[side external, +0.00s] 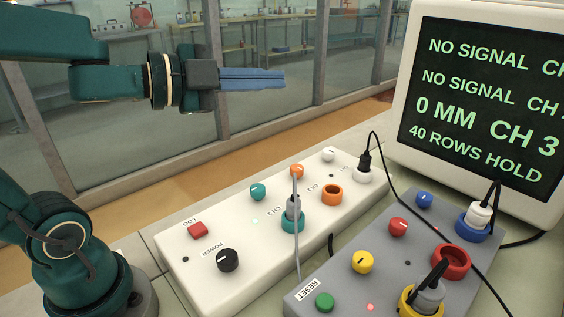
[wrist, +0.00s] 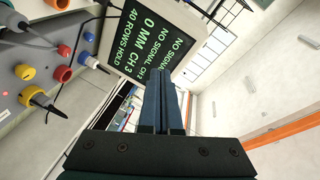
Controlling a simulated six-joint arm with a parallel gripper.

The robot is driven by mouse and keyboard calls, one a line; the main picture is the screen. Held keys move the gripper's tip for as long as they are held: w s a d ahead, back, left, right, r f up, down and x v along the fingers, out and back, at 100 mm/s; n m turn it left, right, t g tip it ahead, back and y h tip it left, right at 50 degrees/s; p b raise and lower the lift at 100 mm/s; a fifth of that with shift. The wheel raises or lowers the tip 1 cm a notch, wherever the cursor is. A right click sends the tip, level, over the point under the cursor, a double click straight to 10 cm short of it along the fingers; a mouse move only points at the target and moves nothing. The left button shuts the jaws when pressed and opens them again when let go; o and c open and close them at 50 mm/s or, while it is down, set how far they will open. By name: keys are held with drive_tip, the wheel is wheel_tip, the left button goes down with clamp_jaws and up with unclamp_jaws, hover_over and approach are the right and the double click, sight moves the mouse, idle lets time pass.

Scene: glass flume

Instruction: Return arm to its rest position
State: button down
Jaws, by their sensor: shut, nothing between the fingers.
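My gripper (side external: 283,79) is raised in the upper left of the side external view, pointing right and roughly level. Its blue fingers lie together, with nothing between them. It is apart from the boxes and above them. In the wrist view my gripper (wrist: 164,72) also shows shut and empty, pointing toward the monitor.
A white control box (side external: 213,257) and a grey one (side external: 336,262) with knobs, sockets and plugged cables stand on the bench. A monitor (side external: 480,100) reading "0 MM CH 3" stands at right. Glass panels (side external: 270,40) run behind my arm. Black cables loop over the grey box.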

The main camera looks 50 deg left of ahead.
drive_tip(key=s+d+f+n+g+y, duration=0.1)
drive_tip(key=s+f+n+g+y, duration=0.3)
drive_tip(key=s+f+n+g, duration=0.6)
drive_tip(key=s+f+n, duration=0.3)
drive_tip(key=s+n, duration=0.1)
drive_tip(key=n, duration=0.1)
drive_tip(key=shift+s+d+n, duration=0.15)
drive_tip(key=shift+s+n, duration=0.15)
drive_tip(key=shift+s, duration=0.05)
idle(0.6)
